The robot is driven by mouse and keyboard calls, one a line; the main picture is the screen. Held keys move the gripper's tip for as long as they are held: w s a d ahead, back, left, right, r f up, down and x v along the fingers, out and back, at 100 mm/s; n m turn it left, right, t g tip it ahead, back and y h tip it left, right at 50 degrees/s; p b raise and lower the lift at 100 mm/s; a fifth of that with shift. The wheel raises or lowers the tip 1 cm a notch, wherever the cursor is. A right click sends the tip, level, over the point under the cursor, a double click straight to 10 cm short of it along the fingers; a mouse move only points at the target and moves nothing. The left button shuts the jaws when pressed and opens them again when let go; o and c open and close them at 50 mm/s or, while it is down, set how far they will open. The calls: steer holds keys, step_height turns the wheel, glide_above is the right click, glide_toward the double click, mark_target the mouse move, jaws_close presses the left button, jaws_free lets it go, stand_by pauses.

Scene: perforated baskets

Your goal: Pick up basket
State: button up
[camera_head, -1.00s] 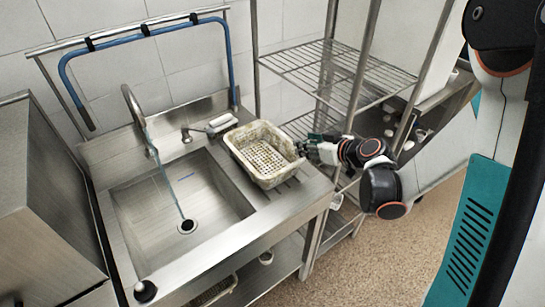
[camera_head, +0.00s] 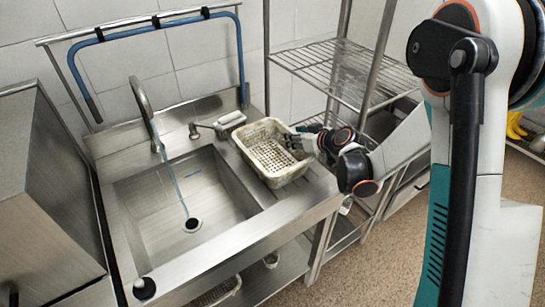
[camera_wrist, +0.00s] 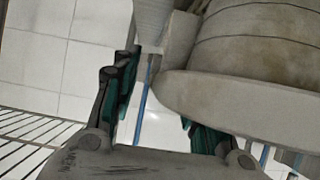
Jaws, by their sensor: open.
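A pale, stained perforated basket (camera_head: 265,152) sits upright on the steel counter (camera_head: 285,205), right of the sink basin. My gripper (camera_head: 297,139) is at the basket's right end, by its rim. In the wrist view the basket (camera_wrist: 240,105) fills the upper right, close to the camera. The fingers (camera_wrist: 160,100) are spread apart there. The left finger stands clear of the basket, and the basket's edge hides part of the right finger. I cannot tell whether either finger touches the basket.
The sink basin (camera_head: 185,205) with a running faucet (camera_head: 142,98) lies to the left. A wire shelf rack (camera_head: 345,70) stands close behind and right of the basket. A small dispenser (camera_head: 230,119) is just behind the basket. Another basket (camera_head: 215,292) sits on the lower shelf.

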steer(key=shift+w+a+f, duration=0.35)
steer(key=shift+w, duration=0.15)
steer(key=shift+r, duration=0.1)
steer(key=shift+c, duration=0.5)
jaws_close()
steer(key=shift+s, duration=0.1)
steer(key=shift+r, duration=0.1)
step_height(320, 180, up, 20)
steer(key=p, duration=0.6)
steer(key=shift+p, duration=0.35)
steer(key=c, duration=0.8)
jaws_free()
jaws_close()
